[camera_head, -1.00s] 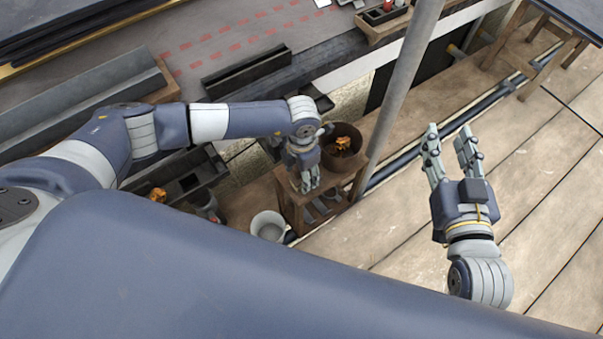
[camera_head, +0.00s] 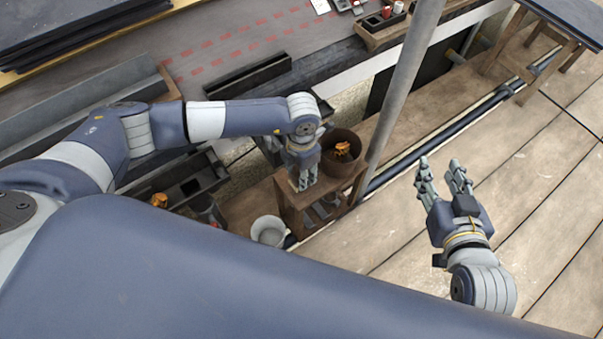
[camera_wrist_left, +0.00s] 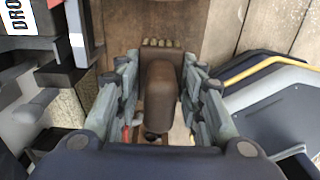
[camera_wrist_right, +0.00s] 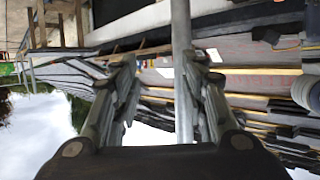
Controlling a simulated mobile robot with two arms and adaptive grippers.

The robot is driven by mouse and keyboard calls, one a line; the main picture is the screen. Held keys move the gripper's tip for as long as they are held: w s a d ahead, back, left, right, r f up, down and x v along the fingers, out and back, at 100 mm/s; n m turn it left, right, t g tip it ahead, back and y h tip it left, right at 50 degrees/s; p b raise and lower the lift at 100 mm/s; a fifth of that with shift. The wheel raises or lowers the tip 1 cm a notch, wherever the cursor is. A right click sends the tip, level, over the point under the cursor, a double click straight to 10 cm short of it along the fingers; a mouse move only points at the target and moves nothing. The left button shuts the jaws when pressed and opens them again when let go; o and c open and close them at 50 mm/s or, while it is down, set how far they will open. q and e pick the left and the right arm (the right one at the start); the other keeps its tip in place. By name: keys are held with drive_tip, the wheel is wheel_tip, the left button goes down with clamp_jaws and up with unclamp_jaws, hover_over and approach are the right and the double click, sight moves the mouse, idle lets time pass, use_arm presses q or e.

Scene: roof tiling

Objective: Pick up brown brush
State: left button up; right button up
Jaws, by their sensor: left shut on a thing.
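The brown brush (camera_wrist_left: 161,88) is in the middle of the left wrist view, with a rounded brown body and a row of pale bristle tufts at its far end. My left gripper (camera_wrist_left: 158,72) has its fingers on both sides of the brush and is shut on it. In the head view my left gripper (camera_head: 303,182) is low over the small wooden stand (camera_head: 292,210) and hides the brush. My right gripper (camera_head: 440,168) is open and empty above the plank floor; its fingers also stand apart in the right wrist view (camera_wrist_right: 165,62).
A brown pot (camera_head: 328,166) with an orange thing inside is beside my left gripper. A white-grey bucket (camera_head: 268,231) stands next to the stand. A grey pole (camera_head: 405,90) rises between my arms. The plank floor (camera_head: 520,190) at right is largely clear.

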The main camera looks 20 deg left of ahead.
use_arm(q)
drive_tip(key=s+r+p, duration=0.2)
drive_tip(key=s+p, duration=0.1)
drive_tip(key=s, duration=1.3)
drive_tip(key=shift+d, duration=0.4)
use_arm(e)
drive_tip(key=s+d+f+g+h, duration=0.1)
drive_tip(key=s+d+f+g, duration=0.1)
drive_tip(key=s+f+g, duration=0.2)
drive_tip(key=s+d+f+g+h, duration=0.1)
drive_tip(key=s+d+f+g, duration=0.2)
drive_tip(key=s, duration=0.7)
wheel_tip(320, 180, down, 3)
drive_tip(key=shift+r+m+g, duration=0.1)
drive_tip(key=shift+m+g, duration=0.2)
drive_tip(key=shift+g, duration=0.7)
